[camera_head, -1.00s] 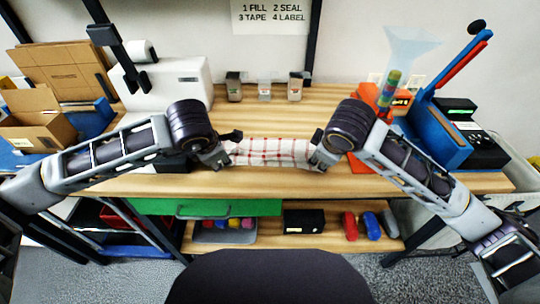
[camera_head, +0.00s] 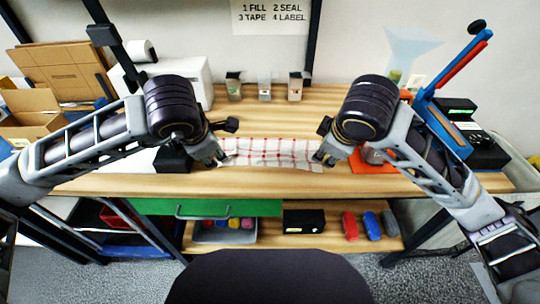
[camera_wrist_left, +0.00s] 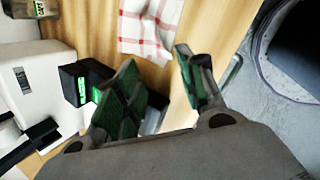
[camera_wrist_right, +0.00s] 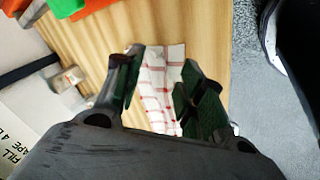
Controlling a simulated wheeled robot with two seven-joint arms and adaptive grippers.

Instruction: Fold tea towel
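The tea towel (camera_head: 270,152) is white with red check lines. It lies on the wooden table as a wide, short strip, slightly rumpled. It also shows in the left wrist view (camera_wrist_left: 143,22) and the right wrist view (camera_wrist_right: 157,85). My left gripper (camera_head: 217,158) is at the towel's left end; in the left wrist view its fingers (camera_wrist_left: 157,62) are apart with nothing between them. My right gripper (camera_head: 326,157) is at the right end; in the right wrist view its fingers (camera_wrist_right: 162,65) are apart, with the towel showing between and beyond them. I cannot tell whether either touches the cloth.
A black box (camera_head: 173,160) stands close beside my left gripper. An orange tray (camera_head: 372,163) lies behind my right forearm. Several small dispensers (camera_head: 264,90) stand at the back. The wooden table (camera_head: 270,118) is clear behind the towel. A green drawer (camera_head: 160,207) is below the front edge.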

